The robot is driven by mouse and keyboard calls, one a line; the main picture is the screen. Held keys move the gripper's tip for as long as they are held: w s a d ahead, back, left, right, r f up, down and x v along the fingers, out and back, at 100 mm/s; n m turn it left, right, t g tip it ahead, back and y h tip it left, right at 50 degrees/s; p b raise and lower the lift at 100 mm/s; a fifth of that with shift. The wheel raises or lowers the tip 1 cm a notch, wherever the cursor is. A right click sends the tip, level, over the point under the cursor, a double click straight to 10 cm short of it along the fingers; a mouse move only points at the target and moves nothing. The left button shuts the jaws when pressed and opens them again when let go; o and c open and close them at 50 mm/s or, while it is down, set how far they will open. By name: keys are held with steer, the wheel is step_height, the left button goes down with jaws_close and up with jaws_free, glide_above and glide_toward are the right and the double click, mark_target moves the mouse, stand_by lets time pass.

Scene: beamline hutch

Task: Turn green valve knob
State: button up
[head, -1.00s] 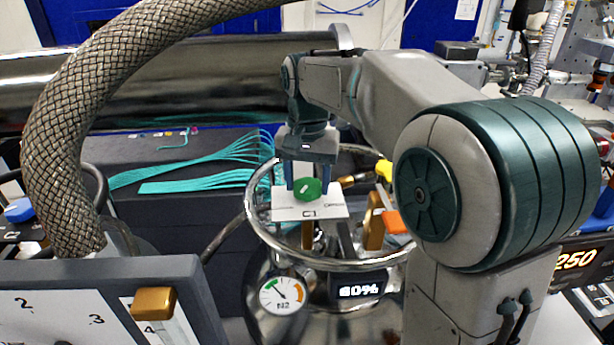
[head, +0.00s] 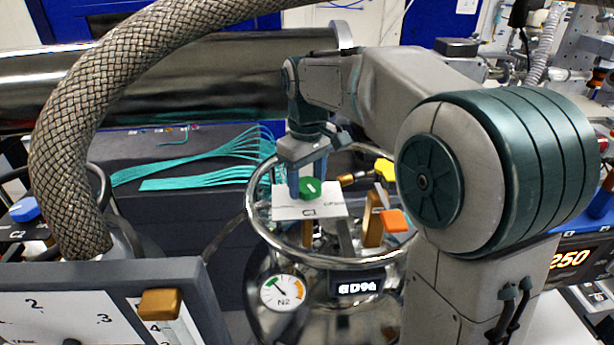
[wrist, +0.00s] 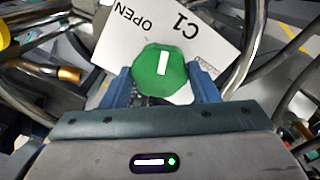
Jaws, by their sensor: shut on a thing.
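The green valve knob (head: 311,188) is faceted, with a white line on top. In the wrist view the knob (wrist: 160,72) sits between the two blue fingers, one on each side. Its white line points nearly straight up the picture there. The plate (wrist: 122,35) shows C1 and OPEN, upside down; the fingers hide part of its lower side.
The steel ring (head: 262,222) surrounds the plate. A yellow knob (head: 385,170) and an orange knob (head: 393,222) stand close on the right. A thick braided hose (head: 70,130) arches at the left. An N2 gauge (head: 282,293) and a lit display (head: 357,288) are below.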

mark_target(306, 185)
steer(key=n+p, duration=0.1)
steer(key=n, duration=0.5)
steer(key=shift+r+n, duration=0.1)
steer(key=shift+n, duration=0.3)
stand_by(0.4)
steer(key=o, duration=1)
step_height(306, 185, up, 14)
steer(key=shift+f, duration=0.15)
steer(key=shift+a, duration=0.1)
